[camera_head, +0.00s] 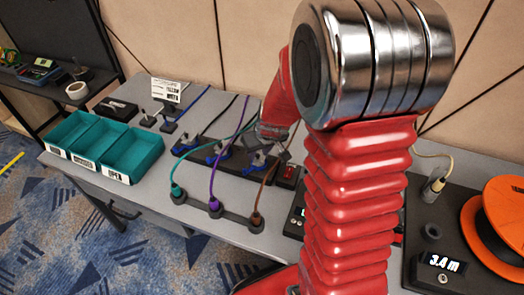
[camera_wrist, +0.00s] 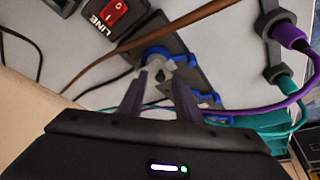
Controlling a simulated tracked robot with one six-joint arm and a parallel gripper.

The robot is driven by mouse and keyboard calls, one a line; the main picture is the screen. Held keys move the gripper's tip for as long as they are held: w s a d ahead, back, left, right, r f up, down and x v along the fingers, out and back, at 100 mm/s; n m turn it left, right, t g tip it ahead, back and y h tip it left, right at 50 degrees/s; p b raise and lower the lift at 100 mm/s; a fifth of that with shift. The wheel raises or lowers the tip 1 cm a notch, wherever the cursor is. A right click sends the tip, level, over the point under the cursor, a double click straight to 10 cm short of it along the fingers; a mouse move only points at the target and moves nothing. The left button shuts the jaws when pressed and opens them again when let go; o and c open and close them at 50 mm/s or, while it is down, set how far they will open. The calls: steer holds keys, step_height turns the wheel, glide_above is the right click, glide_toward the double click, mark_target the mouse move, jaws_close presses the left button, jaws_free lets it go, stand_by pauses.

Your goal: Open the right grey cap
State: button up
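The right grey cap (camera_head: 259,158) sits on a dark fixture (camera_head: 225,155) on the grey table, where the brown cable crosses. In the wrist view the grey cap (camera_wrist: 156,68) shows between my fingertips, with blue parts around it. My gripper (camera_head: 268,138) is right at this cap, coming from above and behind. In the wrist view the two dark fingers of my gripper (camera_wrist: 158,82) stand apart, one on each side of the cap. I cannot tell whether they press on it. Two more caps with blue parts, the middle one (camera_head: 221,149) and the left one (camera_head: 187,142), stand to the left.
Teal, purple and brown cables run to a dark cable holder (camera_head: 213,208) at the table's front. A red switch (camera_wrist: 116,12) marked LINE is close to my gripper. Teal bins (camera_head: 130,155) stand at left; an orange reel (camera_head: 508,215) is at right.

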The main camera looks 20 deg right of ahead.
steer(key=shift+c, duration=0.4)
jaws_close()
steer(key=shift+d, duration=0.5)
steer(key=shift+a, duration=0.35)
